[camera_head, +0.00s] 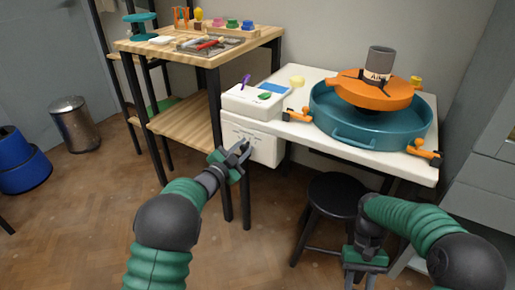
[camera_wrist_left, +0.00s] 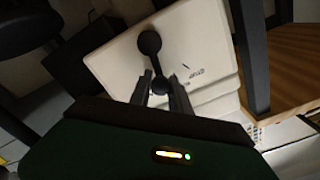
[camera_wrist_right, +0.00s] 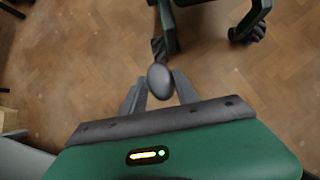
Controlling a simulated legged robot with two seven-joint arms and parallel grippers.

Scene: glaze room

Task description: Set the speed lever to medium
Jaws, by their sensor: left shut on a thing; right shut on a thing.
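The speed lever appears to be the black lever (camera_wrist_left: 150,50) with round ends on the front of a white control box (camera_wrist_left: 112,55). In the left wrist view its nearer knob sits between the fingers of my left gripper (camera_wrist_left: 161,88), which is shut on it. In the head view my left gripper (camera_head: 243,150) is at the front of the white control box (camera_head: 268,150) and covers the lever. The markings beside the lever are too small to read. My right gripper (camera_wrist_right: 160,88) is low over the floor, shut on a grey rounded knob (camera_wrist_right: 160,80).
A white table (camera_head: 390,170) carries a teal basin (camera_head: 368,137) with an orange cover. A dark stool (camera_head: 335,195) stands in front of it, close to my right arm. A wooden bench (camera_head: 135,46) with black legs stands left of the box.

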